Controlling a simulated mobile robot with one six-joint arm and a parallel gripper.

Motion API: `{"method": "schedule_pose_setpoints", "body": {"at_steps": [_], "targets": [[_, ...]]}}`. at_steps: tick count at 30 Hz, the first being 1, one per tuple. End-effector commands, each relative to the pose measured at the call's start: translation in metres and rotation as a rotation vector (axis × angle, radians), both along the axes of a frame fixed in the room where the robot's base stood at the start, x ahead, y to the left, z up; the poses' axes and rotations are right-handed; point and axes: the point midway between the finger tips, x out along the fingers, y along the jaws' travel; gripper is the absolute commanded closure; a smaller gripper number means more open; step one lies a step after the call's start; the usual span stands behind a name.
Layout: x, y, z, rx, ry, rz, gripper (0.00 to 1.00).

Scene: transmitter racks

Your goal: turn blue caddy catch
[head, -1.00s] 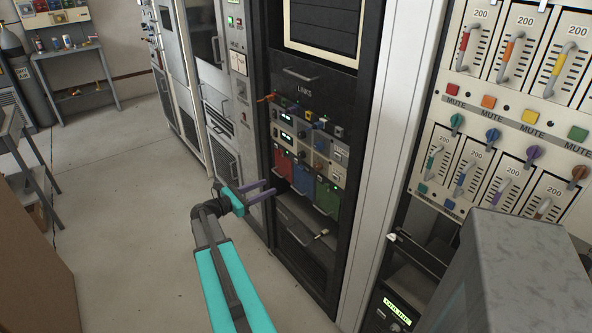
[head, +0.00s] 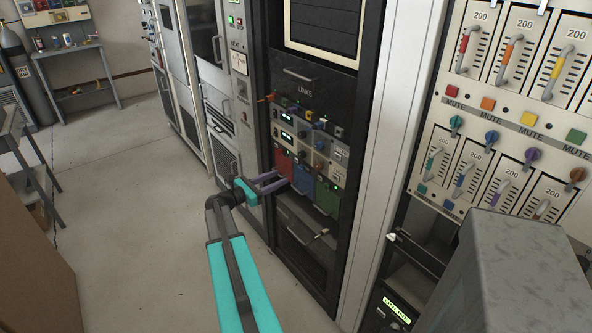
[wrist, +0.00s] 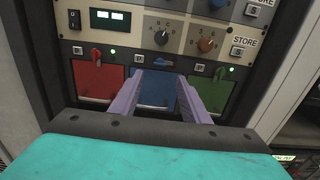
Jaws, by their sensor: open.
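The blue caddy (wrist: 156,88) sits between a red caddy (wrist: 98,80) and a green caddy (wrist: 218,94) in the rack's lower row; it also shows in the head view (head: 303,180). Its catch (wrist: 161,61) is a small dark blue piece at its top edge. My gripper (wrist: 162,78) is open, with its two purple fingers either side of the blue caddy's front, the tips a little below the catch. I see nothing between the fingers. In the head view my gripper (head: 282,180) reaches the caddy row from the left.
Red (wrist: 96,54) and green (wrist: 219,73) catches stand beside the blue one. Knobs, including an orange one (wrist: 205,45), and STORE buttons lie above. An open rack bay is below the caddies. The floor (head: 140,230) at left is clear.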

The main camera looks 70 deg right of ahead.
Motion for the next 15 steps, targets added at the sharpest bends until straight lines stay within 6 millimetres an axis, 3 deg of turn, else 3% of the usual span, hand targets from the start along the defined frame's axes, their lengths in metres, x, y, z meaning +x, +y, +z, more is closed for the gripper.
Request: {"method": "schedule_pose_setpoints", "body": {"at_steps": [15], "targets": [[-0.041,-0.064,0.001,0.001,0.001,-0.002,0.58]]}}
